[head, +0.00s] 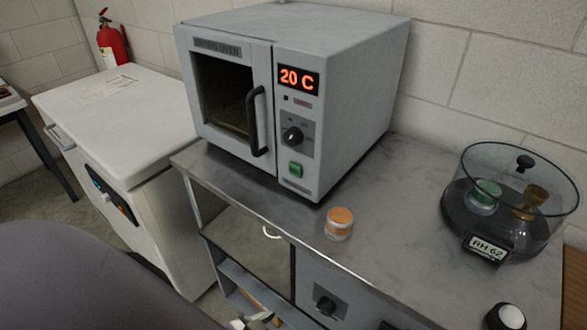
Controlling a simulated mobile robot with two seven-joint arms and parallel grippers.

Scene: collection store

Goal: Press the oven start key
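The oven (345,85) is a grey box on the bench top, with its windowed front door shut and a black vertical handle (256,121) on it. Its panel has a lit display (298,80) reading "20 C" in orange-red. Below that is a black round knob (292,136). A green key (295,169) sits low on the panel and looks like the start key; its lettering is too small to read. Nothing covers the key.
A small jar with an orange lid (339,223) stands near the bench's front edge. A white chest (117,115) stands left. Bench top between jar and desiccator is clear.

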